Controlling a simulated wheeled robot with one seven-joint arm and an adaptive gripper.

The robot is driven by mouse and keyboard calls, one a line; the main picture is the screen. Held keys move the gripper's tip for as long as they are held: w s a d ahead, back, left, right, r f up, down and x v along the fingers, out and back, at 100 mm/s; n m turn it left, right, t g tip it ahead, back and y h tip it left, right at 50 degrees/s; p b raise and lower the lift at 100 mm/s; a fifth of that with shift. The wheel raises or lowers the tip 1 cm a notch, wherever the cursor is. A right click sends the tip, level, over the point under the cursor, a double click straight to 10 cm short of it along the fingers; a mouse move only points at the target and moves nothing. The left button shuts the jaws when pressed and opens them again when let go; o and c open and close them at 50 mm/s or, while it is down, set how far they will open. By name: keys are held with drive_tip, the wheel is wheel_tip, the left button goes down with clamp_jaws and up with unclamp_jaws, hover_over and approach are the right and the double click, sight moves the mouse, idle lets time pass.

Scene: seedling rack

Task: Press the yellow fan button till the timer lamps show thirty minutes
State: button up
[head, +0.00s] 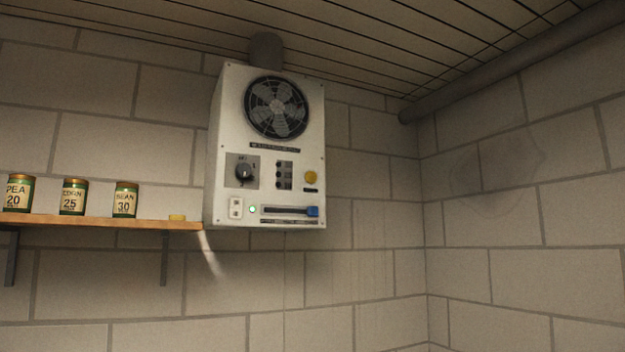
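A white fan unit (232,130) hangs on the block wall near the middle of the head view. The round yellow button (311,177) is on the right side of its front panel. Left of the button is a dark strip with a small column of timer lamps (284,175); none looks lit, though they are small. A black dial (244,172) is further left. A green light (252,209) glows beside a white rocker switch (235,207), and a slider with a blue knob (313,211) is at the bottom right. My gripper is not in view.
A wooden shelf (110,222) left of the unit holds labelled cans: PEA 20 (18,194), CORN 25 (73,197) and BEAN 30 (125,199). A small yellow piece (177,217) lies at its right end. Wall right of the unit is clear.

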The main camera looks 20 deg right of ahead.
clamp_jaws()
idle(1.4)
